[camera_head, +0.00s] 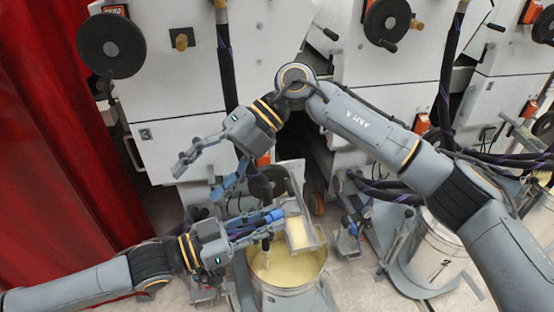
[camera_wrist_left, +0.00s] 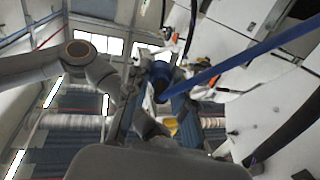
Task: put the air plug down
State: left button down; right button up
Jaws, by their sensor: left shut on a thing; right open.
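The air plug is a blue fitting (camera_head: 273,216) in the jaws of my left gripper (camera_head: 262,225), which is shut on it above the paint bucket. In the left wrist view the plug (camera_wrist_left: 163,76) shows between the fingers (camera_wrist_left: 155,100), with a blue hose (camera_wrist_left: 262,46) running off to the upper right. In the head view the fingers hide part of the plug. My right gripper (camera_head: 202,175) is open and empty, above and left of the left gripper, in front of the white machine.
A metal bucket (camera_head: 286,288) of pale yellow paint stands below my left gripper. A metal tray (camera_head: 298,206) with yellow paint is right beside the plug. White machine panels (camera_head: 185,85) with handwheels stand behind. A red curtain (camera_head: 55,150) hangs at left. Another bucket (camera_head: 440,255) stands at right.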

pick_arm(q)
jog(key=shift+r, duration=0.1)
pick_arm(e)
jog(key=s+d+n+t+h, duration=0.1)
jog(key=d+t+h, duration=0.2)
jog(key=d+h, duration=0.2)
pick_arm(q)
jog(key=shift+s, duration=0.1)
jog(key=shift+d, duration=0.1)
pick_arm(e)
notch_tip(320, 180, up, 3)
jog(key=t+h, duration=0.3)
jog(key=h, duration=0.2)
send_over(278, 213)
notch_tip(278, 213, down, 12)
jog(key=shift+r, duration=0.15)
jog(key=c, duration=1.2)
pick_arm(q)
jog(key=c, duration=1.1)
grip_release()
jog(key=shift+o, duration=0.2)
